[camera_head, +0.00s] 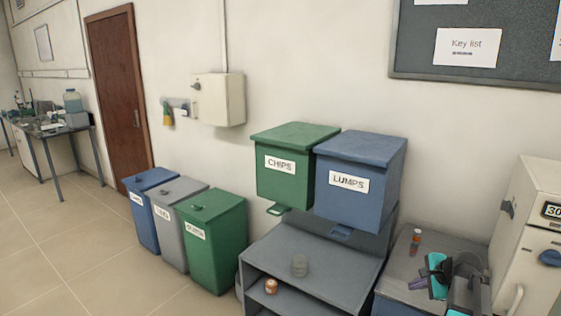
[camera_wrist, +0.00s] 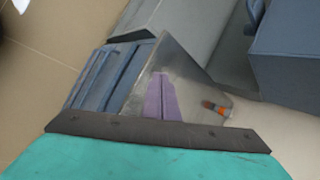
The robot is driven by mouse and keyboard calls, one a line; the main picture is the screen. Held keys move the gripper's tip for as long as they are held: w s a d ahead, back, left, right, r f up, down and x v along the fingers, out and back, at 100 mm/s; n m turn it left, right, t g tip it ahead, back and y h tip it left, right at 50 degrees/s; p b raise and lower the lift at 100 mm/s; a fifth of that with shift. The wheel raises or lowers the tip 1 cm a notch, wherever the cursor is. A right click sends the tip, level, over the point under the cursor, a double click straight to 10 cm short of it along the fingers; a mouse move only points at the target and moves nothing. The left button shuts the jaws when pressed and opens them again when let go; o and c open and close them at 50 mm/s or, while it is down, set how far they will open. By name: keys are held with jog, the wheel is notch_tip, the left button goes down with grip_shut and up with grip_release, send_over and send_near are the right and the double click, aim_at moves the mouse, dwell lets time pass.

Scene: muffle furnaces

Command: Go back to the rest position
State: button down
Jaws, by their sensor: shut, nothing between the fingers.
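My gripper (camera_head: 415,284) shows at the lower right of the head view, over the grey cabinet top (camera_head: 399,266). Its purple fingers point left, beside the teal part of my arm. In the wrist view my gripper (camera_wrist: 159,95) shows its two purple fingers side by side, closed together with nothing between them. A small vial with an orange-red band (camera_head: 415,240) stands on the cabinet top behind my gripper, apart from it. A similar small orange-banded thing (camera_wrist: 214,107) lies to the right of the fingers in the wrist view.
A green CHIPS box (camera_head: 283,189) and a blue LUMPS box (camera_head: 347,205) hang above a grey shelf unit (camera_head: 290,245). A white furnace (camera_head: 530,235) stands right of my arm. Floor (camera_head: 75,225) is clear at left.

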jog(key=s+a+f+n+g+y+b, duration=0.1)
jog(key=s+a+f+n+g, duration=0.35)
jog(key=a+f, duration=1)
jog(key=s+a+f+n+g+y, duration=0.15)
jog(key=s+a+f, duration=0.55)
jog(key=a+f, duration=0.75)
jog(key=s+a+f+n+g+h, duration=0.1)
jog(key=s+a+f+n+g, duration=0.25)
jog(key=s+f, duration=0.45)
jog(key=s+a+f+n+g+h, duration=0.15)
jog(key=s+a+f+n, duration=0.3)
jog(key=s, duration=0.85)
jog(key=s+d+n+g+h, duration=0.1)
jog(key=s+d+n, duration=0.3)
jog(key=s+n, duration=0.1)
jog(key=shift+s+f+n+g+b, duration=0.25)
jog(key=shift+n+g+b, duration=0.2)
jog(key=shift+n, duration=0.15)
jog(key=shift+a, duration=0.1)
